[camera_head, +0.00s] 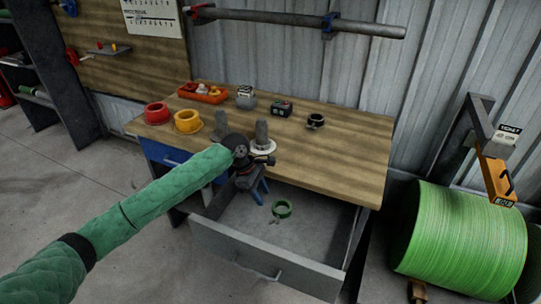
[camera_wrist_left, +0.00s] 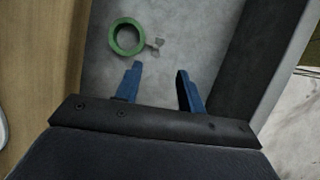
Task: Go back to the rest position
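My left gripper (camera_head: 258,190) hangs over the open drawer (camera_head: 265,246) of the workbench, with my green-sleeved arm coming in from the left. In the left wrist view its two blue fingers (camera_wrist_left: 157,88) stand apart with nothing between them. A green ring (camera_head: 282,209) with a small grey tag or key lies on the drawer floor. The ring also shows in the left wrist view (camera_wrist_left: 113,38), beyond the fingertips and apart from them. My right gripper is in neither view.
The pulled-out drawer juts over the floor. A large green roll (camera_head: 460,245) stands at the right.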

